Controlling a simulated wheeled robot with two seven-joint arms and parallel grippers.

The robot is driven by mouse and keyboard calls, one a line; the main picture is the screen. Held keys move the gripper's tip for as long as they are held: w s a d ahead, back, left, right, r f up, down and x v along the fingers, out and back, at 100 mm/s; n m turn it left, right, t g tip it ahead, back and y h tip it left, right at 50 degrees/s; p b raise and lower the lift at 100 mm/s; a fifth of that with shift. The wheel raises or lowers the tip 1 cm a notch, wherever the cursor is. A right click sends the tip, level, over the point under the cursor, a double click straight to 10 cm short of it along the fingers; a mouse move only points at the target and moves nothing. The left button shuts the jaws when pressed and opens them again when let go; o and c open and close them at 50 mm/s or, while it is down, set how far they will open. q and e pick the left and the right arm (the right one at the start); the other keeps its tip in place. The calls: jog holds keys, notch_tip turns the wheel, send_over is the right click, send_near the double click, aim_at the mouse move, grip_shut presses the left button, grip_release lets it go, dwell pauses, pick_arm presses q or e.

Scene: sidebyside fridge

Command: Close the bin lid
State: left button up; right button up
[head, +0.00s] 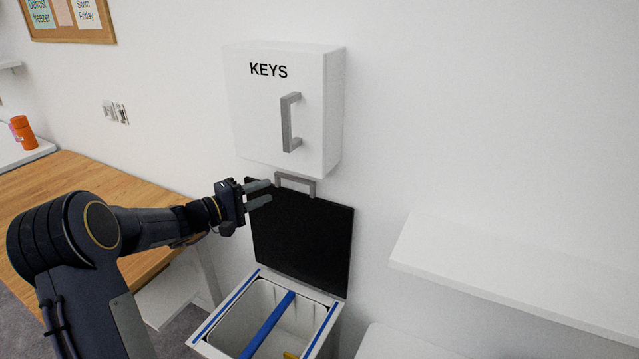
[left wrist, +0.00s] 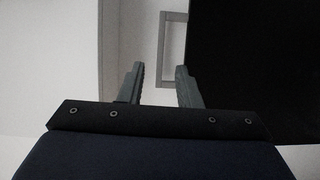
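The bin (head: 233,320) stands below the key cabinet, with its black lid (head: 305,240) swung up and open, upright near the wall. A grey handle (head: 296,181) sits at the lid's top edge. In the left wrist view the handle (left wrist: 164,50) is ahead of the fingers and the dark lid (left wrist: 255,60) fills the right side. My left gripper (head: 266,193) is open and empty, in front of the lid's upper left part, left of the handle; it also shows in the left wrist view (left wrist: 158,85). My right gripper is not in view.
A white cabinet marked KEYS (head: 285,110) hangs on the wall just above the lid handle. A wooden counter (head: 95,200) lies to the left, under my arm. A white shelf (head: 520,270) juts out at the right. A blue bar crosses the bin opening.

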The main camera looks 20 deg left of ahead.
aim_at(292, 180)
pick_arm(q)
jog(key=p+x, duration=0.1)
jog(key=x, duration=0.7)
jog(key=shift+w+a+f+p, duration=0.15)
jog(key=shift+w+a+p, duration=0.1)
jog(key=shift+w+p, duration=0.15)
jog(key=shift+c, duration=0.4)
grip_shut()
